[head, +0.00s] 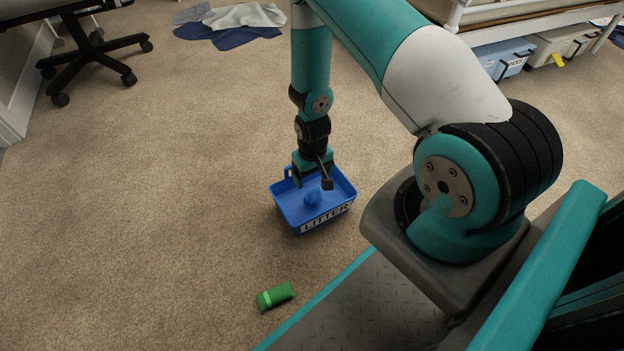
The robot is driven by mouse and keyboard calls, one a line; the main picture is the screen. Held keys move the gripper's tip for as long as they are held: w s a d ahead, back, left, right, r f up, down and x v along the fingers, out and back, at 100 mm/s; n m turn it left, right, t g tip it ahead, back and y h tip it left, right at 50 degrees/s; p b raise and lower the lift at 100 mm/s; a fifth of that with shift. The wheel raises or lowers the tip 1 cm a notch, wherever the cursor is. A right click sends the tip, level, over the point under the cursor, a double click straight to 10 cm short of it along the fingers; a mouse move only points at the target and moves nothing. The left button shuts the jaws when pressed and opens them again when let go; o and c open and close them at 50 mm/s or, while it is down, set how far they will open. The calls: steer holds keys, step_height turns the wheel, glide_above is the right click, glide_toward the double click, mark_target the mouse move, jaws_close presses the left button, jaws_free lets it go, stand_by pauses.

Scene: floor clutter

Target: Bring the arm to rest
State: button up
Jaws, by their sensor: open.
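My arm reaches out over the floor and bends down, with my gripper (313,186) at its lower end. The gripper is open and points down over a blue bin (285,213) labelled "LITTER" on the carpet. A blue rounded thing (312,197) shows in the bin just below the fingers. I cannot tell whether the fingers touch it, and they hide part of the bin's inside.
A green packet (275,296) lies on the carpet close to my base. A wheeled chair base (95,53) stands at the upper left, with cloths (230,22) on the floor at the back. Storage boxes (503,58) sit under a bed frame at the upper right. Open carpet lies left of the bin.

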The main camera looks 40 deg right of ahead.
steer(key=a+r+n+y+p, duration=0.1)
steer(key=a+r+p, duration=0.3)
steer(key=r, duration=0.8)
steer(key=a+r+n+y+p, duration=0.15)
steer(key=a+r, duration=0.35)
steer(key=r, duration=0.8)
steer(key=a+r+n+p, duration=0.1)
steer(key=a+r+p, duration=0.3)
steer(key=r, duration=0.8)
steer(key=s+a+r+n+y+p, duration=0.1)
steer(key=s+a+r+n, duration=0.25)
steer(key=s+r, duration=0.5)
steer(key=s+a+r+n+y+p, duration=0.1)
steer(key=s+a+r+n+p, duration=0.1)
steer(key=s+a+r, duration=0.5)
step_height(320, 180, up, 40)
steer(key=d+p, duration=0.2)
steer(key=p, duration=3.5)
steer(key=shift+s+d+r+p, duration=0.25)
steer(key=shift+s+d+p, duration=0.05)
steer(key=shift+s, duration=0.15)
